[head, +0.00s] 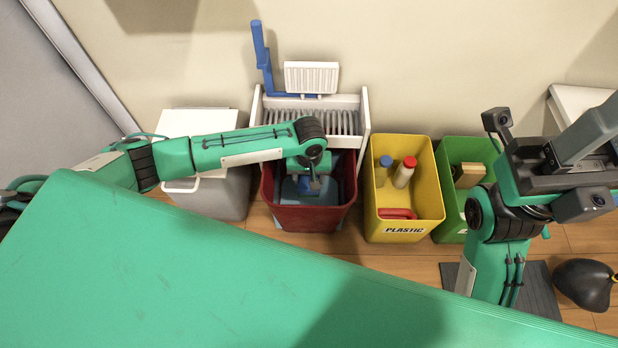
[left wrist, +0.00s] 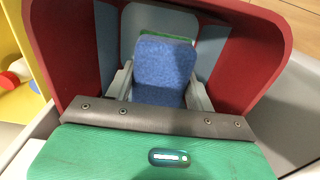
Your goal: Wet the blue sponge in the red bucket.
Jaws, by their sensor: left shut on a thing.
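The red bucket (head: 314,219) stands on the floor below a white rack, and its red walls (left wrist: 55,50) frame the left wrist view. My left gripper (head: 312,183) reaches down inside the bucket's opening. It is shut on the blue sponge (left wrist: 164,72), which is upright between the two grey fingers in the left wrist view. A green edge shows behind the sponge's top. Blue-grey surfaces show inside the bucket; I cannot tell whether the sponge touches water. My right gripper (head: 590,135) is raised at the right, away from the bucket; its finger opening is not clear.
A yellow bin (head: 405,222) marked PLASTIC holds bottles, right of the bucket. A green bin (head: 450,223) stands beyond it. A grey bin with a white lid (head: 200,123) stands left. A dark rounded object (head: 583,284) lies lower right.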

